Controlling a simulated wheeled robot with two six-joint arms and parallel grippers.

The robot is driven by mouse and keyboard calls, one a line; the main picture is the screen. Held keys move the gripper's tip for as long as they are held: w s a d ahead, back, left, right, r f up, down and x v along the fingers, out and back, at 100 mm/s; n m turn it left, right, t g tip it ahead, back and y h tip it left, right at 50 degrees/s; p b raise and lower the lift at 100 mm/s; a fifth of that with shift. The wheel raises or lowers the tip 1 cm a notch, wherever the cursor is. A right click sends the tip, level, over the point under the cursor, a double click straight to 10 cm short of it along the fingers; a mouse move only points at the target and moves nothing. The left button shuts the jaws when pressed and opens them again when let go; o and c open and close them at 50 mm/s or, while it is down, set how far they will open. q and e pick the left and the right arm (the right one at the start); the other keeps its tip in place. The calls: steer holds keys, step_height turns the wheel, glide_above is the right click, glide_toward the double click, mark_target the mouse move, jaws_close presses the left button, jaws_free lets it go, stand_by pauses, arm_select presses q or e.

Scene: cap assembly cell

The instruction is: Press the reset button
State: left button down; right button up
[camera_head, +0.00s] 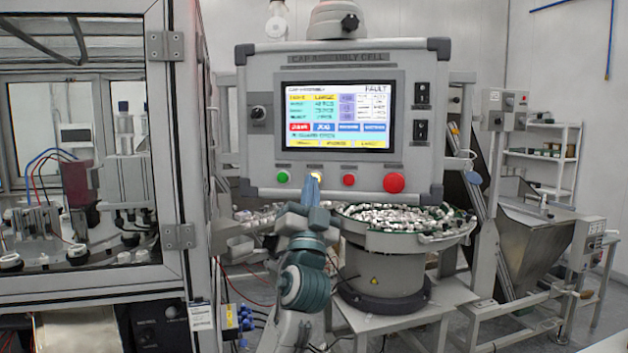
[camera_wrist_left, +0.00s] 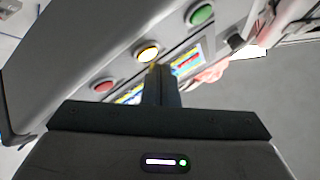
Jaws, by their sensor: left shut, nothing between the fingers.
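The operator panel (camera_head: 262,150) carries a row of buttons under its screen. A lit yellow button (camera_head: 317,176), also in the left wrist view (camera_wrist_left: 147,52), sits between a green button (camera_head: 283,176) and a small red button (camera_head: 349,180). The labels above them are too small to read, so I cannot tell by text which is reset. My left gripper (camera_head: 312,184) is shut and empty, its tips just in front of the yellow button and partly covering it. In the left wrist view the fingertips (camera_wrist_left: 161,72) lie beside the yellow button; I cannot tell if they touch.
A larger red button (camera_head: 394,182) is at the panel's right. The screen (camera_head: 335,116) reads FAULT. A bowl feeder (camera_head: 385,270) full of caps stands below the panel. A framed glass enclosure (camera_head: 172,130) is on the left, a steel hopper (camera_head: 535,240) on the right.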

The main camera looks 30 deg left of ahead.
stand_by(0.4)
arm_select(q)
steer(key=shift+w+a+b, duration=0.15)
steer(key=shift+w+b, duration=0.1)
steer(key=shift+b, duration=0.1)
steer(key=shift+w, duration=0.15)
stand_by(0.4)
steer(key=shift+s, duration=0.45)
